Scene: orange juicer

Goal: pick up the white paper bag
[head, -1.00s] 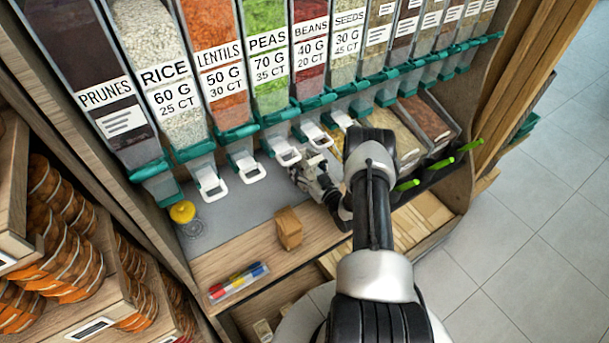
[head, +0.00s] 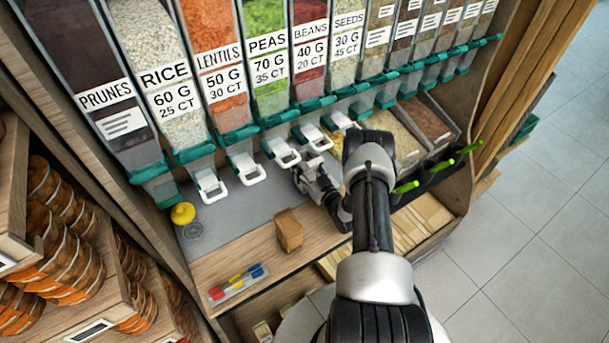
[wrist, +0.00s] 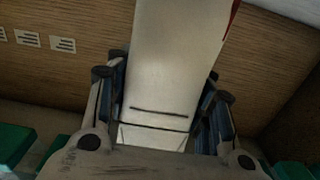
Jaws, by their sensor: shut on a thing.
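My gripper (wrist: 160,105) is shut on a pale, flat-faced thing, which looks like the white paper bag (wrist: 170,65). The bag stands up between the two fingers in the wrist view. It has two dark lines across its lower part and a bit of red at its upper right edge. Its top runs out of the picture. In the head view my gripper (head: 308,172) is small, over the grey counter below the dispensers. Only a small pale patch shows at its tip there, so the bag's outline is unclear.
White dispenser handles (head: 284,152) hang close to my gripper. A brown block-like package (head: 289,230) and a tray of coloured pens (head: 238,283) lie on the wooden ledge. A yellow knob-like thing (head: 183,213) is at the left. Green-handled scoops (head: 405,187) are at the right.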

